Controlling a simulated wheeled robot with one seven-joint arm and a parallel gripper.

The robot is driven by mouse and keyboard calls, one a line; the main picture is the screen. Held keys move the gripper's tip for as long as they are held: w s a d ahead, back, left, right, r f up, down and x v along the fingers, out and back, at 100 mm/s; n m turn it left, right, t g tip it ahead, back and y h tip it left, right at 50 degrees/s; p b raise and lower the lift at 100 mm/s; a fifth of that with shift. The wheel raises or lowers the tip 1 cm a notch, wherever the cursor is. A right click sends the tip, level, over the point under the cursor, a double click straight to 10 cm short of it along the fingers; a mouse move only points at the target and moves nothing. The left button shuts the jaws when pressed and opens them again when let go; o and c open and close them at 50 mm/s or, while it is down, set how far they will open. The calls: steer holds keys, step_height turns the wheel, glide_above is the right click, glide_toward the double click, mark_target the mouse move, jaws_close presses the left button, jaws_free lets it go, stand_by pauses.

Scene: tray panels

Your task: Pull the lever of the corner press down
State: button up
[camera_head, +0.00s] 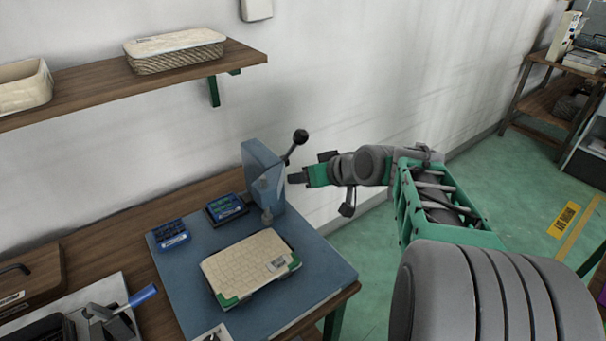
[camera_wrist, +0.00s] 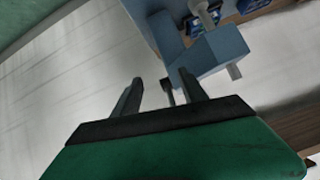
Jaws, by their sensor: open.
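The corner press (camera_head: 262,178) is a blue-grey block standing at the back right of the blue mat on the table. Its lever (camera_head: 293,149) slants up to the right and ends in a black ball knob. My gripper (camera_head: 292,178) is to the right of the press, below the knob, pointing left toward the press body. In the wrist view the press (camera_wrist: 208,52) fills the upper right. My gripper (camera_wrist: 160,92) is open there, its two dark fingers apart. A dark rod end, perhaps part of the lever (camera_wrist: 168,92), shows between the fingers; I cannot tell whether they touch it.
A beige gridded panel (camera_head: 246,262) lies on the blue mat (camera_head: 312,290) in front of the press. Blue boxes (camera_head: 171,234) sit left of it. A wooden shelf (camera_head: 90,90) with baskets is on the wall above. The floor to the right is open.

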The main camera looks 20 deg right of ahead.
steer(key=p+v, duration=0.2)
steer(key=v, duration=0.4)
steer(key=shift+s+d, duration=0.2)
steer(key=shift+s, duration=0.3)
steer(key=shift+f, duration=0.2)
steer(key=shift+r, duration=0.1)
steer(key=v, duration=0.7)
steer(key=shift+s+r, duration=0.2)
steer(key=shift+s, duration=0.1)
